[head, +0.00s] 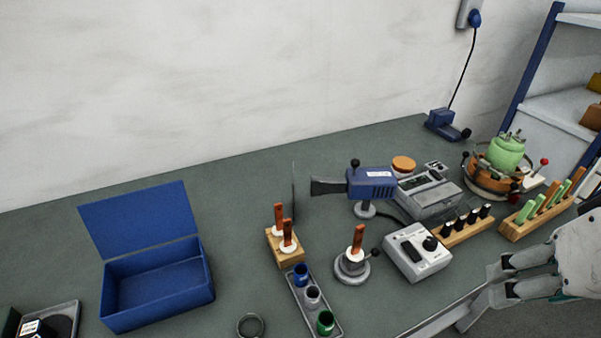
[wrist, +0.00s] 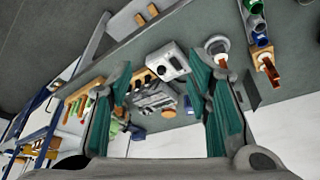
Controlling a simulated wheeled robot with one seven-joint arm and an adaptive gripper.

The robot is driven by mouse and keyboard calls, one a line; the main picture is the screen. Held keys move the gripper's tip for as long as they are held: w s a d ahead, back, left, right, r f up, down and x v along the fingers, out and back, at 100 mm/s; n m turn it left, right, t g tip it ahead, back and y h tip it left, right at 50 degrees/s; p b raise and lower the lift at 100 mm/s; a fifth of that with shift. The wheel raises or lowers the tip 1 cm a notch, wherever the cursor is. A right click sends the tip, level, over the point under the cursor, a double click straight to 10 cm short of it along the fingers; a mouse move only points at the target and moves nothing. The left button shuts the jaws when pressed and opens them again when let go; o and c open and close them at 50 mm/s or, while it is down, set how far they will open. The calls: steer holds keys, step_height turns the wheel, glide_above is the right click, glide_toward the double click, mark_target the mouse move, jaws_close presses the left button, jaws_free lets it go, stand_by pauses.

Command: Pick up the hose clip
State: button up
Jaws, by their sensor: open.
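The hose clip appears to be the dark grey metal ring (head: 251,326) lying on the bench at the bottom edge of the head view, left of a small grey tray. I cannot make out a clip in the wrist view. My gripper (head: 496,281) is at the right of the head view, well to the right of the ring and above the bench's front right part. In the wrist view its two teal-padded fingers (wrist: 160,66) stand wide apart with nothing held between them.
An open blue box (head: 157,287) stands left of the ring. The grey tray (head: 336,325) holds coloured cups. A wooden block (head: 284,257), a round stand (head: 351,270) and a grey control box (head: 418,253) lie between the ring and my gripper.

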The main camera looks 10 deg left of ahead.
stand_by(0.4)
steer(key=shift+w+a+r, duration=0.1)
steer(key=shift+w, duration=0.05)
steer(key=c, duration=0.5)
steer(key=shift+o, duration=0.2)
steer(key=w+a+r+m+g+y+p, duration=0.1)
steer(key=w+a+r+m+g+p, duration=0.1)
steer(key=w+a+m+p, duration=0.35)
steer(key=m+g+h+p, duration=0.1)
steer(key=m+g+p, duration=0.1)
steer(key=m+p, duration=0.5)
glide_above(254, 314)
steer(key=b, duration=0.1)
step_height(254, 314, down, 15)
steer(key=shift+m, duration=0.45)
steer(key=f+b, duration=0.1)
steer(key=f, duration=0.1)
steer(key=f+b, duration=0.2)
steer(key=f, duration=0.1)
steer(key=f+b, duration=0.2)
steer(key=shift+w+d+f, duration=0.15)
steer(key=shift+w+f, duration=0.1)
steer(key=shift+f, duration=0.05)
steer(key=f+b, duration=0.6)
steer(key=shift+s, duration=0.3)
